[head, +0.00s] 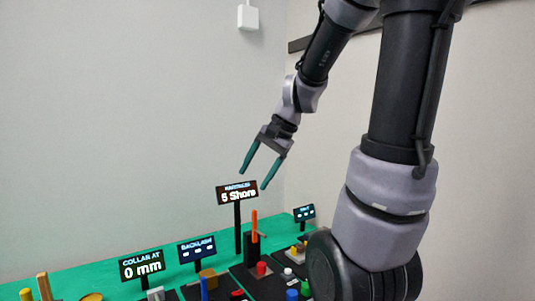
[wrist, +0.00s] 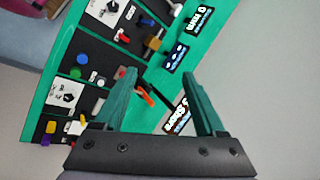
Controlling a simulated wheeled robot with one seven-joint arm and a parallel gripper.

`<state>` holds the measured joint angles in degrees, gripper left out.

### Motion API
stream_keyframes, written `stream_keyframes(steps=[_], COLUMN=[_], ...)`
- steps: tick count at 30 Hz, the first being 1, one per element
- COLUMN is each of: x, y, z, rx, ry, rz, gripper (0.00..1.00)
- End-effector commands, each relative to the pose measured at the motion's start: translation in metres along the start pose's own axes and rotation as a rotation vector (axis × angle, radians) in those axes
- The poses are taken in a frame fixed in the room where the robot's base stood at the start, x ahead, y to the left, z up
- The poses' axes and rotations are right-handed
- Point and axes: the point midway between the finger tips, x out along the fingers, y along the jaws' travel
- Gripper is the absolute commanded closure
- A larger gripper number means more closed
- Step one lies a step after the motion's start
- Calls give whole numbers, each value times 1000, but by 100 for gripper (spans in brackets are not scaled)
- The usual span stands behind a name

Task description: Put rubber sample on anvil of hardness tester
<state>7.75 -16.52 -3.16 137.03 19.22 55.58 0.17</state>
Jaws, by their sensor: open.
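My gripper (head: 254,180) is open and empty, high above the bench, with its teal fingers pointing down. It also shows in the wrist view (wrist: 160,74), its fingers wide apart. A black upright stand with an orange lever (head: 254,226) looks like the hardness tester; its sign (head: 237,194) reads 5 Shore. The orange lever (wrist: 148,97) shows between the fingers in the wrist view. A red piece (head: 261,269) stands in front of the stand. I cannot tell which piece is the rubber sample, and the anvil is not clear.
The green bench (head: 105,277) holds black panels with several small coloured parts. Signs on posts, such as the collar sign (head: 142,266) and the backlash sign (head: 197,250), rise above it. Several coloured knobs stand around.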

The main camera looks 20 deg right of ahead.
Motion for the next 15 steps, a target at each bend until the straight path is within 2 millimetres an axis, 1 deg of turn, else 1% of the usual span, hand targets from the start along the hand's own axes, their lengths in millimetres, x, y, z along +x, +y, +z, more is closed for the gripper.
stream_keyframes(steps=[1, 3, 6, 10, 12, 15], x=[-16, -33, -54, -73, -79, -83], y=[-1, 2, 8, 15, 18, 20], z=[15, 31, 49, 64, 69, 72], rx=[-88, -200, -338, -463, -503, -531], ry=[43, 100, 181, 262, 291, 312], rz=[-3, 3, 11, 20, 22, 26], gripper=[28, 28, 28, 28, 28, 28])
